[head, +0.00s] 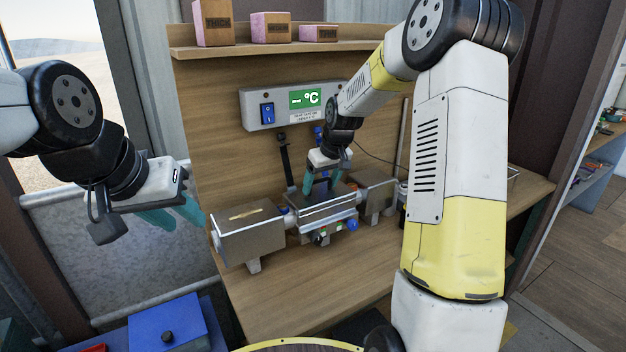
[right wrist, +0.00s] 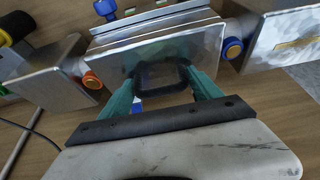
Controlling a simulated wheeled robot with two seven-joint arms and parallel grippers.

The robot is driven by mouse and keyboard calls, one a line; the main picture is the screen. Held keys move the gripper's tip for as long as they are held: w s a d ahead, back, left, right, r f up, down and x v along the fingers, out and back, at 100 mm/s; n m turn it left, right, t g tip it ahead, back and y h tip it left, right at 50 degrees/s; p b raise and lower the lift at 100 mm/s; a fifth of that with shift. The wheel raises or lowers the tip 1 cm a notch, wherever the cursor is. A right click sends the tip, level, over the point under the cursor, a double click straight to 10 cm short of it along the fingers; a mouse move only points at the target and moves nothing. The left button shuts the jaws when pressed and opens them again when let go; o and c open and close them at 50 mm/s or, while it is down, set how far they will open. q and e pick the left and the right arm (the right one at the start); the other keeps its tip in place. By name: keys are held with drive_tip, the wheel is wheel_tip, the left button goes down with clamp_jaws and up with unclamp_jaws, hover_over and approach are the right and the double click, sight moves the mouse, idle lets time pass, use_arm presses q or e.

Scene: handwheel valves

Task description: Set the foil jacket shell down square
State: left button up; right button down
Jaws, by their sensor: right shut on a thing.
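The foil jacket shell (head: 322,211) is a shiny silver box between two metal boxes on the wooden bench. My right gripper (head: 319,187) is above it, with its teal fingers pointing down. In the right wrist view the fingers (right wrist: 162,78) are shut on the dark handle on the shell (right wrist: 120,47). The shell sits at the middle section of the pipe line, roughly in line with the boxes. I cannot tell whether it is fully seated; its underside is hidden. My left gripper (head: 178,214) is open and empty, left of the bench and clear of the shell.
Metal boxes stand left (head: 247,231) and right (head: 376,196) of the shell, close to its ends. A display panel (head: 297,104) is on the backboard. The front of the bench (head: 290,295) is clear.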

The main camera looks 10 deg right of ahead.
unclamp_jaws()
drive_tip(key=s+r+m+t, duration=0.1)
drive_tip(key=s+r+m, duration=0.1)
drive_tip(key=s+r, duration=1.45)
drive_tip(key=shift+m+t, duration=0.5)
drive_tip(key=shift+m, duration=0.4)
drive_tip(key=s, duration=0.5)
drive_tip(key=s+f, duration=0.1)
drive_tip(key=s, duration=0.5)
drive_tip(key=s+f, duration=0.1)
drive_tip(key=s, duration=0.4)
drive_tip(key=shift+s+d+f, duration=0.15)
drive_tip(key=shift+s+d, duration=0.05)
drive_tip(key=shift+s, duration=0.2)
